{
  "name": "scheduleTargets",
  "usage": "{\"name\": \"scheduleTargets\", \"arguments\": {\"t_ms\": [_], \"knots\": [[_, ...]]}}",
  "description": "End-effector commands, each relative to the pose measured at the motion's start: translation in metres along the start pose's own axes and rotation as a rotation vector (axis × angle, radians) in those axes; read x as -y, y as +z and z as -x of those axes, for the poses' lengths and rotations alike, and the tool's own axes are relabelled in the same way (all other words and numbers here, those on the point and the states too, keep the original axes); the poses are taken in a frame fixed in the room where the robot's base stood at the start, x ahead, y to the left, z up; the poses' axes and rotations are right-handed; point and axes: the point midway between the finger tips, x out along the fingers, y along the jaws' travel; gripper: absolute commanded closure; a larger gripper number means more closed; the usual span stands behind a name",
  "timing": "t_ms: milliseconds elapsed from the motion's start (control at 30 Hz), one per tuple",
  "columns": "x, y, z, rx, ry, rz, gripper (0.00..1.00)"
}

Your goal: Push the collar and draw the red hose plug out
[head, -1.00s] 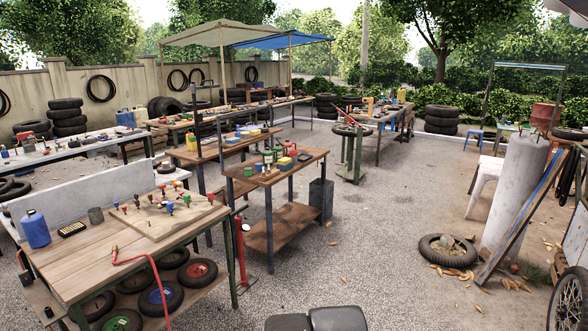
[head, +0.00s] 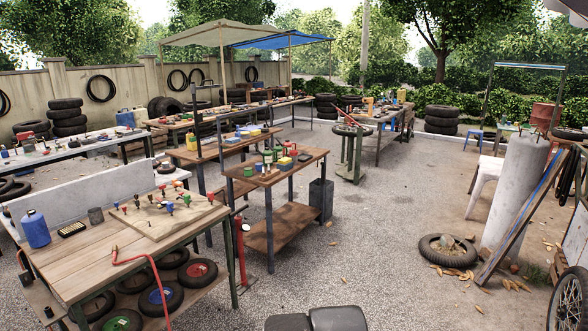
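A red hose (head: 137,260) lies over the front part of the wooden workbench (head: 95,252) at the left and hangs down past its front edge. Its upper end (head: 115,250) rests on the bench top; a plug and collar there are too small to make out. No compressor cart can be clearly told in this view. My gripper is not in view; only dark grey parts that look like my own body show at the bottom edge.
A second wooden table (head: 290,172) stands behind. The gravel in the middle is clear.

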Motion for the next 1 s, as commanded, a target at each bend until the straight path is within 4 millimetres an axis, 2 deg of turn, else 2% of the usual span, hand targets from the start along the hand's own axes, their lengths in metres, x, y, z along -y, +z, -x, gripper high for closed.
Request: {"name": "scheduleTargets", "arguments": {"t_ms": [867,1000], "knots": [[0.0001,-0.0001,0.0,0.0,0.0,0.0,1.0],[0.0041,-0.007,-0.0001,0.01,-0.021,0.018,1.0]]}}
